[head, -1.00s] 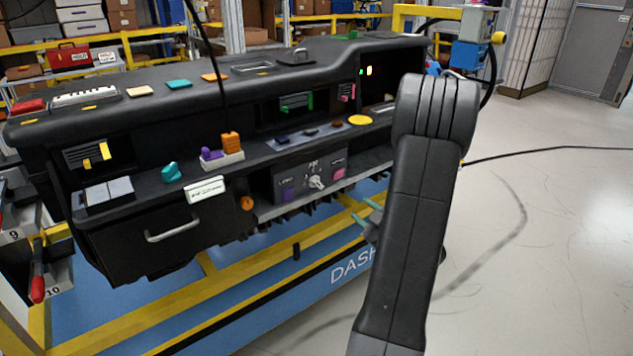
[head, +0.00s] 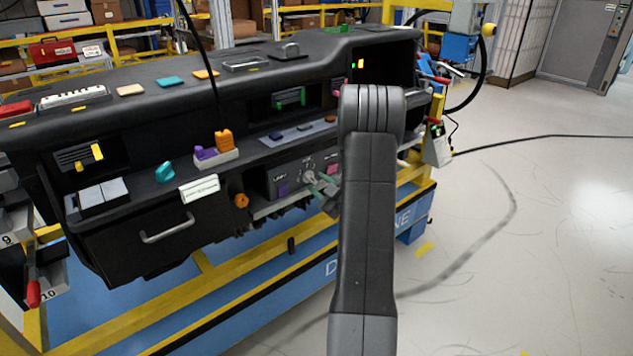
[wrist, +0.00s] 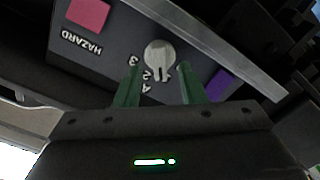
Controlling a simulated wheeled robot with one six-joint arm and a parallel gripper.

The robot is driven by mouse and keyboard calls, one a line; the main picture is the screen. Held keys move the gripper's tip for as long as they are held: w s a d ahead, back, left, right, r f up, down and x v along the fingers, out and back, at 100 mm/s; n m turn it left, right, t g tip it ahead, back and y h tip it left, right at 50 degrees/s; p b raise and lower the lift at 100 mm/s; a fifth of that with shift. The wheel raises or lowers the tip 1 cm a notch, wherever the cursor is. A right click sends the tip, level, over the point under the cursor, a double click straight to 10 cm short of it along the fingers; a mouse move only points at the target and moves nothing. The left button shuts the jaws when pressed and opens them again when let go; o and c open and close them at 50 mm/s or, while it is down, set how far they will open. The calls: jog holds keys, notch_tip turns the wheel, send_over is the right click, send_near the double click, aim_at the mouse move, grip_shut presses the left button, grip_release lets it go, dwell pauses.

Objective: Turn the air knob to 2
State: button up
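The air knob (wrist: 160,54) is a pale grey round dial on the dark control panel in the wrist view. Digits, including a 2 and a 3, are printed beside it. In the head view the knob (head: 310,177) is small, and its pointer setting is too small to tell. My gripper (wrist: 160,68) is open, with one green finger on each side of the knob's near part. I cannot tell whether the fingers touch it. In the head view my gripper (head: 324,185) is at the knob's right, partly hidden by my arm.
A pink HAZARD button (wrist: 88,13) and a purple button (wrist: 217,85) flank the knob. A metal strip (wrist: 205,38) runs along the panel edge. A drawer with a handle (head: 167,231) and an orange round knob (head: 241,200) lie left. Open floor is at right.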

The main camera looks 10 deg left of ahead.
jog(key=shift+x, duration=0.8)
jog(key=shift+c, duration=0.5)
grip_shut()
jog(key=shift+f+m+b, duration=0.1)
jog(key=shift+m+b, duration=0.8)
jog(key=shift+m, duration=0.4)
jog(key=shift+w+m+b, duration=0.1)
jog(key=shift+m+b, duration=0.4)
jog(key=shift+m, duration=1.7)
